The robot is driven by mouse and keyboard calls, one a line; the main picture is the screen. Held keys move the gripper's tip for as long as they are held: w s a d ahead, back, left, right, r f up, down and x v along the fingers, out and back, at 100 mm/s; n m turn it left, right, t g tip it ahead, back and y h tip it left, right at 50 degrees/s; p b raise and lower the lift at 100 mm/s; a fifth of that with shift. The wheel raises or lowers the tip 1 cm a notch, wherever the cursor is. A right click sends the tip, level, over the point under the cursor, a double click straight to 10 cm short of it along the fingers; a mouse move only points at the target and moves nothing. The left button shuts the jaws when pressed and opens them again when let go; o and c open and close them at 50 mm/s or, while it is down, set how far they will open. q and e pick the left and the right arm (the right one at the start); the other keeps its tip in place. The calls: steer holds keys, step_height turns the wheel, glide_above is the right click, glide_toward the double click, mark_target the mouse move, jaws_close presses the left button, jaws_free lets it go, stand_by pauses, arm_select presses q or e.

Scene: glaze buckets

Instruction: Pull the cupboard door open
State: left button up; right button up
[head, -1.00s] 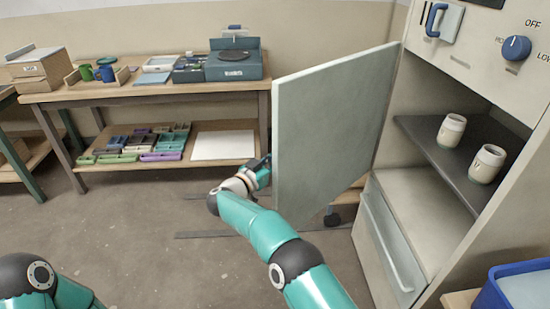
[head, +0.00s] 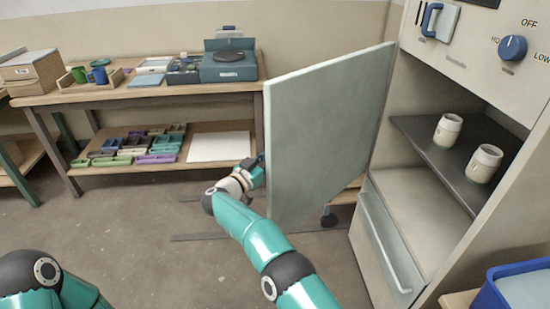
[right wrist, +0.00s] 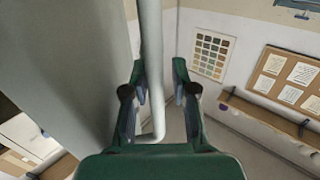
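The cupboard door (head: 325,135), a pale grey panel, stands wide open, swung out to the left of the cupboard (head: 455,62). Its inner face shows in the head view. My right gripper (head: 257,170) is at the door's free edge, with its fingertips hidden behind the panel. In the right wrist view the door (right wrist: 65,60) fills the left side. The light bar handle (right wrist: 152,75) runs between the fingers of my right gripper (right wrist: 160,92). The handle is nearer the left finger, with a gap to the right one. My left gripper is out of view.
Two cream cups (head: 448,130) (head: 484,163) stand on the dark shelf (head: 412,128) inside. A drawer (head: 385,240) is below. A blue bin (head: 505,290) is at lower right. A workbench (head: 130,98) stands behind; the floor at left is clear.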

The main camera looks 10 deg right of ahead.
steer(key=shift+f, duration=0.1)
steer(key=v, duration=0.7)
steer(key=shift+a, duration=0.2)
steer(key=shift+s, duration=0.15)
